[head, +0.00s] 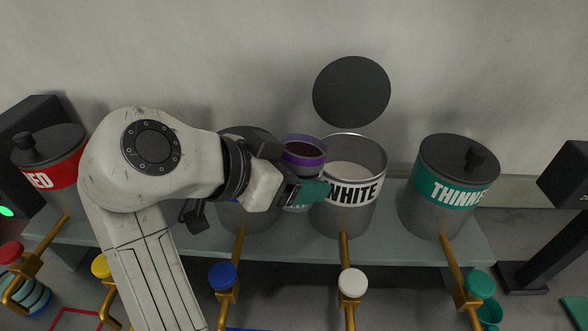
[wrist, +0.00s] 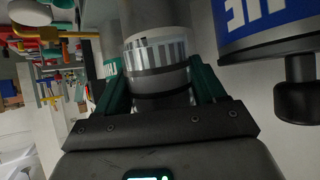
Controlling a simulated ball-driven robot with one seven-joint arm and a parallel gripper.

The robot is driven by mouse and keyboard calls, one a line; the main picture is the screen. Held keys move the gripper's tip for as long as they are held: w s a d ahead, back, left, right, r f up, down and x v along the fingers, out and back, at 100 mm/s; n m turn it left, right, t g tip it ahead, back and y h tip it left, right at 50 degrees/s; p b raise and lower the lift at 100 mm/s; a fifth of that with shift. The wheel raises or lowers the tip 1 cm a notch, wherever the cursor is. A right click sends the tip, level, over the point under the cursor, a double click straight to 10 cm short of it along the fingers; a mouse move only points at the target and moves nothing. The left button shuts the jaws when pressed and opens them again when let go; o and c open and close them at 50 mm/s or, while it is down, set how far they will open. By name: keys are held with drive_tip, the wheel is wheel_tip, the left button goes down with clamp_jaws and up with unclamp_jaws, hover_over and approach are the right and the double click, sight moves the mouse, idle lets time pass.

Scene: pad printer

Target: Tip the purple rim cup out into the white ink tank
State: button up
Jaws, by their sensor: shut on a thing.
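The purple rim cup (head: 304,158) is upright with dark reddish contents, just left of the white ink tank's mouth in the head view. The white ink tank (head: 348,218) is an open metal can with a WHITE label; its inside looks pale. My gripper (head: 311,190) is shut on the cup below its purple rim. In the wrist view, my teal fingers (wrist: 160,88) stand either side of the cup, whose outline is hard to tell. The white tank (wrist: 155,18) shows upside down beyond them. The gripper hides part of the cup's body.
The blue tank (wrist: 268,22), lidded, stands left of the white tank, mostly behind my arm in the head view. The lidded thinner tank (head: 433,212) stands right, the lidded red tank (head: 62,192) far left. A dark disc (head: 351,92) is behind the white tank. Coloured-knob taps project in front.

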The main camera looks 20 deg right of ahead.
sight(307, 142)
drive_tip(key=shift+d+f+y, duration=0.15)
drive_tip(key=shift+f+y, duration=0.15)
drive_tip(key=shift+f, duration=0.15)
drive_tip(key=shift+w+d+r+y, duration=0.1)
drive_tip(key=shift+r+y, duration=0.15)
drive_tip(key=shift+y, duration=0.05)
drive_tip(key=shift+w+d+r+g+y+p, duration=0.1)
drive_tip(key=shift+d+r+g+y+p, duration=0.25)
drive_tip(key=shift+y+p, duration=0.35)
drive_tip(key=shift+w+d+r+g+y+p, duration=0.15)
drive_tip(key=shift+g+y+p, duration=0.35)
drive_tip(key=shift+p, duration=0.35)
drive_tip(key=shift+d+r+y+p, duration=0.1)
drive_tip(key=shift+r+y+p, duration=0.45)
drive_tip(key=shift+p, duration=0.95)
drive_tip(key=shift+r+g+y+p, duration=0.5)
drive_tip(key=shift+y+p, duration=0.6)
drive_tip(key=shift+p, duration=1.25)
drive_tip(key=shift+r+g+y+p, duration=0.45)
drive_tip(key=shift+y+p, duration=0.6)
drive_tip(key=shift+p, duration=1.25)
drive_tip(key=shift+r+g+y, duration=0.3)
drive_tip(key=shift+y, duration=0.4)
drive_tip(key=shift+r+g+y, duration=0.3)
drive_tip(key=shift+y, duration=0.5)
